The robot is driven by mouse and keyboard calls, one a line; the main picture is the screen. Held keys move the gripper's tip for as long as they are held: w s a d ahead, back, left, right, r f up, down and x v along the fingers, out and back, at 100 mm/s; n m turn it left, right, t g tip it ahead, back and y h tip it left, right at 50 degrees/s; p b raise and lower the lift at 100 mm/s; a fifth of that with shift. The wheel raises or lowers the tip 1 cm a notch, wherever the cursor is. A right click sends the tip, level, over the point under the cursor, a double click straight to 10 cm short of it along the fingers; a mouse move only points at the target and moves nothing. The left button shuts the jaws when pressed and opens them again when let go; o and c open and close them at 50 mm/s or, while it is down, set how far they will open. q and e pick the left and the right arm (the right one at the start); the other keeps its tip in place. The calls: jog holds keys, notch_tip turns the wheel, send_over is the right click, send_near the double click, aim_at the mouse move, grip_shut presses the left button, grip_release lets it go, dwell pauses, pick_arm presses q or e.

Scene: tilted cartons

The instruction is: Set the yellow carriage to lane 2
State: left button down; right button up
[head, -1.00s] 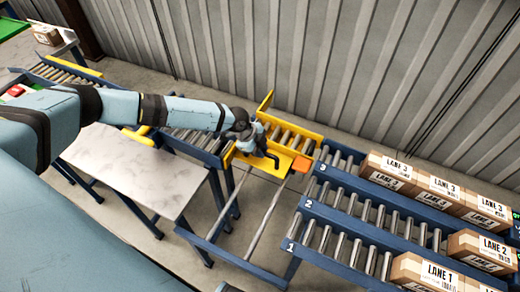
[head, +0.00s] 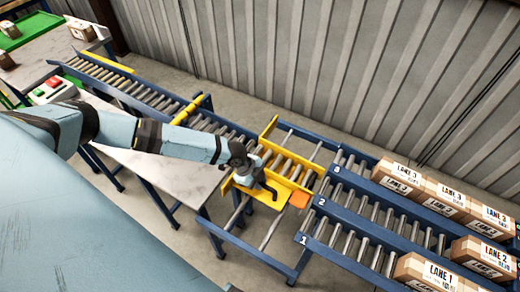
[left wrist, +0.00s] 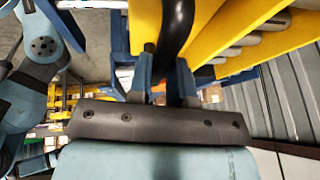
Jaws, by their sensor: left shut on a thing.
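The yellow carriage (head: 284,168), with grey rollers and an orange block (head: 299,200) at its front right corner, sits on cross rails between the infeed conveyor and the lanes. The orange block is level with the "2" label (head: 321,202), with a small gap between them. The carriage's right end faces the rollers of lane 2 (head: 352,207). My left gripper (head: 262,187) is at the carriage's near left side, shut on its dark handle. In the left wrist view the black handle (left wrist: 174,35) runs between the fingers (left wrist: 162,88). My right gripper is not in view.
Lane 1 (head: 345,243) and lane 3 (head: 352,163) lie either side of lane 2. Cartons stand farther down the lanes, including a lane 2 carton (head: 482,256). The infeed conveyor (head: 130,85) and a grey table (head: 165,180) are at left. The corrugated wall (head: 330,70) stands behind.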

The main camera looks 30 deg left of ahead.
pick_arm(q)
jog(key=shift+w, duration=0.25)
jog(key=c, duration=1.1)
grip_release()
jog(key=shift+o, duration=0.2)
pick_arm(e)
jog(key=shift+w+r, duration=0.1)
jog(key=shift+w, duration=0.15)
pick_arm(q)
jog(key=shift+a+r, duration=0.1)
jog(key=shift+r, duration=0.05)
jog(key=b+v, duration=0.1)
jog(key=v, duration=1.2)
jog(key=shift+r, duration=0.25)
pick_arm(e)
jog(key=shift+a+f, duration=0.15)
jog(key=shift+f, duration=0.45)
pick_arm(q)
jog(key=shift+s, duration=0.15)
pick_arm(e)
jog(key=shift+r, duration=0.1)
